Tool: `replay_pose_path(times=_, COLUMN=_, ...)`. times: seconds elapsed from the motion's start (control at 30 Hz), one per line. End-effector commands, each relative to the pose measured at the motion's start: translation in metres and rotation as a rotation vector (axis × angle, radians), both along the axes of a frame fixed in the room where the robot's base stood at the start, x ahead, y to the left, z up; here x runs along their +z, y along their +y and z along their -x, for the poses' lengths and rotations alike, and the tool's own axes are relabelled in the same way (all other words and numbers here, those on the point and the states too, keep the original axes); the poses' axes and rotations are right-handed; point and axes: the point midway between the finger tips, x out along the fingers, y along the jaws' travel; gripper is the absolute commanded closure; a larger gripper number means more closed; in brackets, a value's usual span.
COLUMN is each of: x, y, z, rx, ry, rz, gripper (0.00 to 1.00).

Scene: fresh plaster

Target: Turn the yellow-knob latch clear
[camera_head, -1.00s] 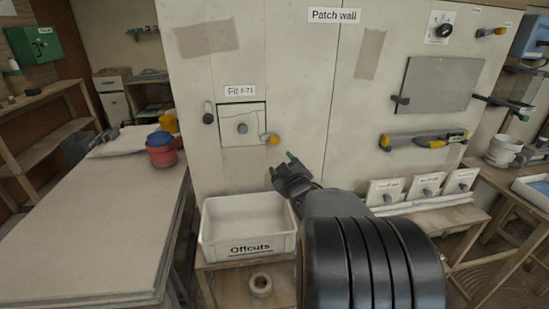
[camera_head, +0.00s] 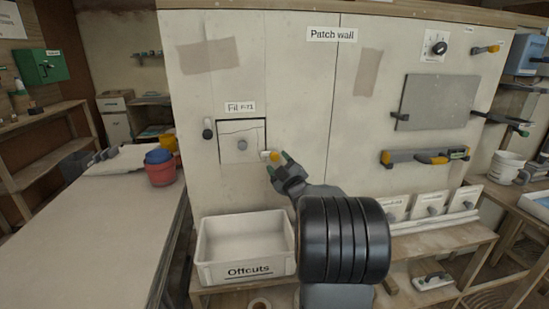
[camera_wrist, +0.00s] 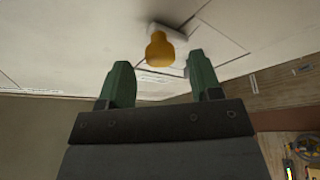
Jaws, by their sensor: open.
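The yellow-knob latch (camera_head: 273,156) is on the patch wall, at the right edge of a small square panel (camera_head: 241,143) labelled "Fit P-71". Its light bar points left onto the panel's edge, with the yellow knob at the right end. My gripper (camera_head: 277,164) is just below and right of the knob, open and empty. In the wrist view the knob (camera_wrist: 160,49) shows beyond and between the two green fingertips (camera_wrist: 162,78), apart from both. A dark-knobbed latch (camera_head: 208,131) stands upright at the panel's left side.
A white "Offcuts" bin (camera_head: 246,248) stands on a low bench below the panel. A yellow and grey tool (camera_head: 425,156) hangs on the wall to the right. A long table (camera_head: 90,235) with red and blue tubs (camera_head: 160,169) is at the left.

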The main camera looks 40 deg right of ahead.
Motion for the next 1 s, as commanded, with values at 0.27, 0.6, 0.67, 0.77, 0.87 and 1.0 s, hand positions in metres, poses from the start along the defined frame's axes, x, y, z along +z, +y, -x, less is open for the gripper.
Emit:
replay_pose_path(times=0.27, x=0.008, y=-0.004, z=-0.028, rx=0.001, ry=-0.001, rz=0.0, gripper=0.42)
replay_pose_path(times=0.6, x=0.009, y=-0.006, z=-0.033, rx=-0.001, ry=0.001, rz=0.0, gripper=0.42)
replay_pose_path(times=0.67, x=0.009, y=-0.005, z=-0.033, rx=-0.001, ry=0.001, rz=0.0, gripper=0.42)
replay_pose_path(times=0.77, x=0.009, y=-0.005, z=-0.033, rx=-0.001, ry=0.001, rz=0.0, gripper=0.48)
replay_pose_path(times=0.87, x=0.009, y=-0.005, z=-0.033, rx=-0.001, ry=0.001, rz=0.0, gripper=0.58)
replay_pose_path(times=1.0, x=0.009, y=-0.005, z=-0.033, rx=0.0, ry=0.0, rz=0.0, gripper=0.71)
